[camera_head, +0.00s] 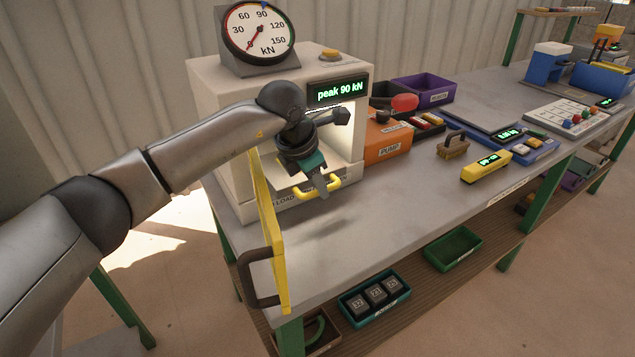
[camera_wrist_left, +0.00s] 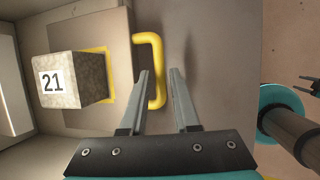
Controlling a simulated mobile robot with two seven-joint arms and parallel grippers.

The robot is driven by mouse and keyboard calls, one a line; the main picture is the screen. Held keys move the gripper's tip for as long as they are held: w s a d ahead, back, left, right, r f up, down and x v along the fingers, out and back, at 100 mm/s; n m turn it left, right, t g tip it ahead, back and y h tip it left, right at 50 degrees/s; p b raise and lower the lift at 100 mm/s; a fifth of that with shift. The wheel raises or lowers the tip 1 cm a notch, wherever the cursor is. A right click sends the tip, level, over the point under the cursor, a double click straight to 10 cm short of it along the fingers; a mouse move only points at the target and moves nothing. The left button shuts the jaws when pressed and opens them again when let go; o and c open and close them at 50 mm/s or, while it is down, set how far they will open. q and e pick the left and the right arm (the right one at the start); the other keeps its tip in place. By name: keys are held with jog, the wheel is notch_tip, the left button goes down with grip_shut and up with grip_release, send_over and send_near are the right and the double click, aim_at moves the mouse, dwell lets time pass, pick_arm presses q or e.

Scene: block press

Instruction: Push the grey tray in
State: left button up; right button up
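The grey tray (camera_wrist_left: 124,62) lies at the press opening, bearing a speckled block marked 21 (camera_wrist_left: 72,80) and a yellow square outline. Its yellow handle (camera_wrist_left: 158,60) also shows in the head view (camera_head: 334,184) at the front of the press (camera_head: 225,95). My left gripper (camera_wrist_left: 162,72) is open and empty at the handle; in the head view it (camera_head: 321,186) points down there. In the wrist view its fingers appear on either side of the handle bar, with gaps visible; contact cannot be told.
A yellow door (camera_head: 268,235) with a dark handle stands swung open left of my gripper. An orange pump box (camera_head: 387,145) stands right of the press. The bench top (camera_head: 400,215) in front is clear. The display (camera_head: 339,91) reads peak 90 kN.

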pick_arm(q)
jog(key=p+v, duration=0.2)
jog(key=v, duration=1.3)
jog(key=shift+r, duration=0.15)
pick_arm(e)
jog(key=shift+s+a+r, duration=0.9)
jog(key=shift+s+a, duration=0.15)
pick_arm(q)
jog(key=shift+w+a, duration=0.1)
